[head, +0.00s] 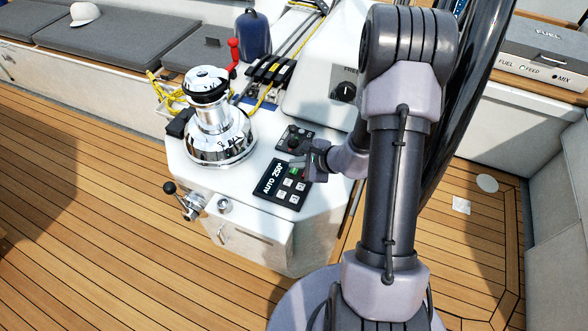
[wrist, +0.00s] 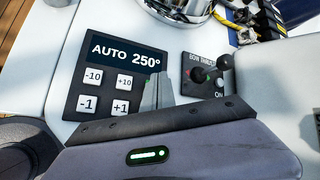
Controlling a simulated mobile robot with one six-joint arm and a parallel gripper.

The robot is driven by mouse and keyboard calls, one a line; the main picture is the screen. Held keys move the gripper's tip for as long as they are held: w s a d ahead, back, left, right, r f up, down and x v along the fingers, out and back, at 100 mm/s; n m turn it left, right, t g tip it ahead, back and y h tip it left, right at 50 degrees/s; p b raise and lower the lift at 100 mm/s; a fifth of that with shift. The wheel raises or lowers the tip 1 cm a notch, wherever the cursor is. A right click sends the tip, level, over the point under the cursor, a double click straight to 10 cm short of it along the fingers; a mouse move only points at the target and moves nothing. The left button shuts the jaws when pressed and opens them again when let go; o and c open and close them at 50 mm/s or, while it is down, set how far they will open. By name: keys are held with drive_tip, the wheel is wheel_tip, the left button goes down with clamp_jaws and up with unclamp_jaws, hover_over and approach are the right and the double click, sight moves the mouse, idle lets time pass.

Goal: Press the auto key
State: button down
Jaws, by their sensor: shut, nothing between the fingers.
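The dark autopilot panel (head: 259,191) lies on top of the white console, and its display reads AUTO 250°. In the wrist view the panel (wrist: 72,104) shows white keys marked -10, +10, -1 and +1. A green key (head: 294,171) shows in the head view at the panel's upper right, beside my fingertips; its label is too small to read. My gripper (head: 298,163) is shut and empty, at this end of the panel. In the wrist view my gripper (wrist: 158,90) covers the panel's right part. I cannot tell whether the fingertips touch a key.
The bow thruster panel (wrist: 205,75) with its small joystick sits close beside the autopilot panel. A chrome winch (head: 217,125) stands to the left, with a red-handled lever (head: 233,52) behind it. A black knob (head: 345,92) is on the raised housing. The teak floor (head: 90,200) is open at left.

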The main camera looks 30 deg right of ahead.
sight(296, 172)
drive_tip(key=shift+r, duration=0.1)
drive_tip(key=shift+r+p, duration=1.55)
drive_tip(key=shift+r, duration=0.9)
